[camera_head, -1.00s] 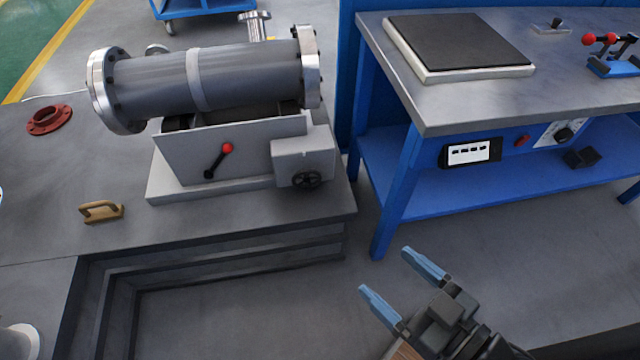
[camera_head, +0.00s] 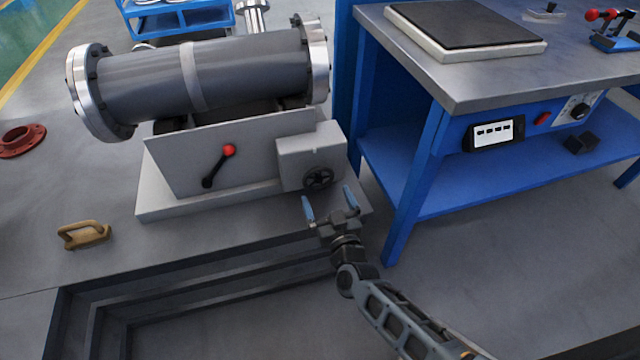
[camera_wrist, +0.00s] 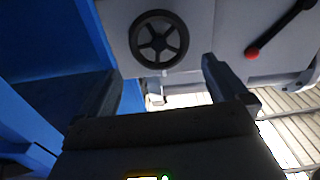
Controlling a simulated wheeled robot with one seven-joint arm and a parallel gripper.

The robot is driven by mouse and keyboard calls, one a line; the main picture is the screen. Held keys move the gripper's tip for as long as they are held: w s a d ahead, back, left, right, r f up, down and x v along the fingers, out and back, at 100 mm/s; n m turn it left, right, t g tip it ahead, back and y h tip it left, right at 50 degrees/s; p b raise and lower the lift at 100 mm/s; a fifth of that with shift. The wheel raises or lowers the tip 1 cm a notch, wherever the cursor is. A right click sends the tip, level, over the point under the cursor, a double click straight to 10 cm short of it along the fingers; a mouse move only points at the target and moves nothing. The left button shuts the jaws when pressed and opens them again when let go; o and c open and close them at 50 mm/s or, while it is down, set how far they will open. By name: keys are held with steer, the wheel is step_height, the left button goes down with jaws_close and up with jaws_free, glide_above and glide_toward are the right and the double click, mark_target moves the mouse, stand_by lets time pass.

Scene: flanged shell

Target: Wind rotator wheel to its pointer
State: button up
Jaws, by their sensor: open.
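The rotator wheel (camera_head: 318,179) is a small dark spoked handwheel on the front of a light grey box (camera_head: 300,158), at the right end of the rotator base. In the wrist view the wheel (camera_wrist: 158,39) is upper middle, facing me, beyond my fingertips. I cannot make out the pointer clearly; a small pale part (camera_wrist: 163,76) sticks out at the box's edge beside the wheel. My gripper (camera_head: 329,200) is open and empty, just in front of the wheel and slightly below it, apart from it. Its blue fingers are spread wider than the wheel in the wrist view.
A grey flanged shell (camera_head: 200,77) lies on the base. A lever with a red knob (camera_head: 229,150) is left of the wheel. A blue workbench (camera_head: 400,185) stands close on the right. A wooden-handled tool (camera_head: 84,235) and red flange (camera_head: 20,140) lie on the left.

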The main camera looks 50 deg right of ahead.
mark_target(319, 178)
steer(key=b+x, duration=0.1)
steer(key=x, duration=0.5)
steer(key=shift+w+d, duration=0.2)
steer(key=shift+c, duration=0.3)
steer(key=c, duration=0.6)
